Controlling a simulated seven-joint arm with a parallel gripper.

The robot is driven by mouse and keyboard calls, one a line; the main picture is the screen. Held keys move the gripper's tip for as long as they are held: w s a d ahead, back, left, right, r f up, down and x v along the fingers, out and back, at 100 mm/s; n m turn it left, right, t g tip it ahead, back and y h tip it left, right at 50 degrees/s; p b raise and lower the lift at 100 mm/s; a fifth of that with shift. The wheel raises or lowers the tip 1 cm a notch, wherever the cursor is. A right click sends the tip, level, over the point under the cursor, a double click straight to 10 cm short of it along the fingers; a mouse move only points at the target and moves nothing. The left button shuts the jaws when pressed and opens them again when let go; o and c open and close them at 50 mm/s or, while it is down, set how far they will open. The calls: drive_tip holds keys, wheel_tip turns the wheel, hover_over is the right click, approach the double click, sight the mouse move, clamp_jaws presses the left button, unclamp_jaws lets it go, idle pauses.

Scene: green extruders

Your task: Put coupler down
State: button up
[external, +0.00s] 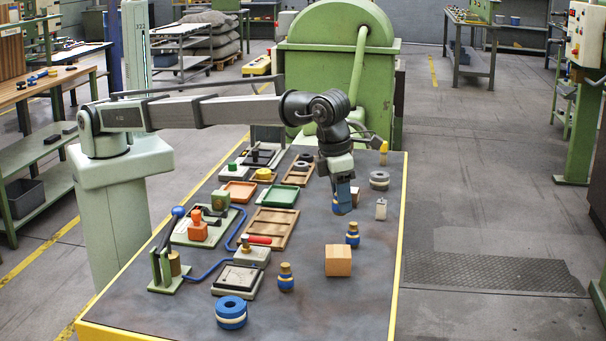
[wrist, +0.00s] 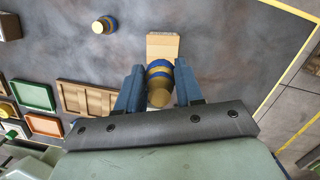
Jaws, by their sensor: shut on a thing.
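My gripper (external: 343,208) hangs over the right part of the dark bench, pointing down. Its blue fingers, also in the wrist view (wrist: 160,88), are shut on a coupler (wrist: 159,71) with blue and gold bands and a gold end. In the external view the fingers mostly hide it. It seems to be above the bench top; the gap is hard to judge. A similar banded coupler (external: 352,234) stands just in front of the gripper. Another (external: 286,277) stands nearer the front.
A wooden block (external: 338,260) sits in front of the gripper and shows beyond the held coupler (wrist: 163,44). A blue-and-white ring stack (external: 231,312) stands front left. Brown (external: 270,228) and green (external: 280,195) trays lie left. A grey ring (external: 379,180) and small tag (external: 381,209) lie right.

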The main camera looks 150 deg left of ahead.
sight(335, 194)
drive_tip(key=shift+f, duration=4.65)
drive_tip(key=shift+f, duration=0.15)
drive_tip(key=o, duration=1.1)
drive_tip(key=shift+o, duration=0.2)
drive_tip(key=r, duration=0.4)
drive_tip(key=d+r, duration=0.1)
drive_tip(key=r, duration=0.7)
drive_tip(key=shift+s+d+r, duration=0.1)
drive_tip(key=shift+s+d, duration=0.25)
